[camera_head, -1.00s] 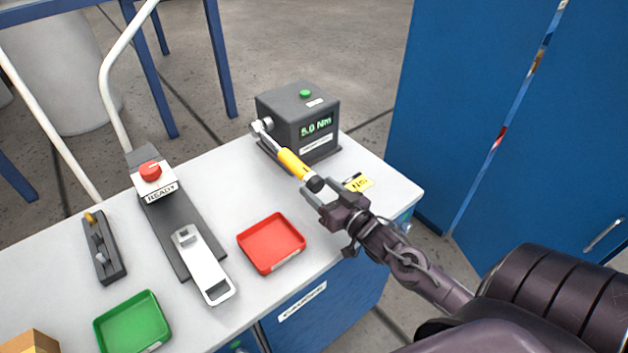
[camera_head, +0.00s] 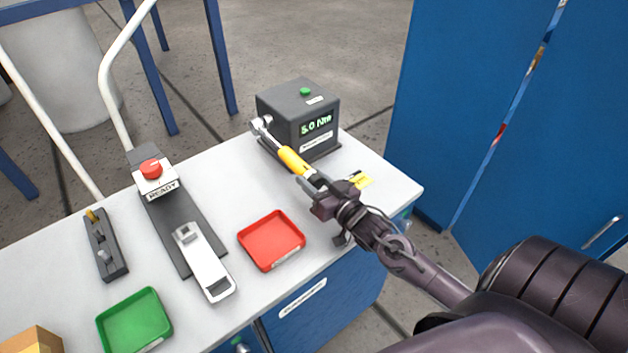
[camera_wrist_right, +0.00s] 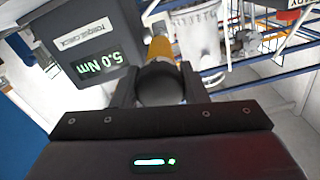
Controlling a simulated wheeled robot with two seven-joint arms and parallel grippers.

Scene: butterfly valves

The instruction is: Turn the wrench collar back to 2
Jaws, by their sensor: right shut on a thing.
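The torque wrench (camera_head: 291,160) has a yellow sleeve, and its metal head sits at the left side of the dark tester box (camera_head: 298,120). The tester's green display reads 5.0 Nm, and a green button is on its top. My right gripper (camera_head: 311,186) is shut on the dark collar at the wrench's near end, which the fingers hide in the head view. In the right wrist view the round dark collar (camera_wrist_right: 158,84) sits between the two fingers, with the yellow sleeve (camera_wrist_right: 160,47) beyond it. No collar marking is readable. My left gripper is not in view.
A red tray (camera_head: 271,240) and a green tray (camera_head: 135,322) lie on the light bench. A fixture with a red button (camera_head: 151,168) and READY label stands left, beside a small dark block (camera_head: 105,245). A yellow tag (camera_head: 362,180) lies near the gripper. A blue cabinet stands right.

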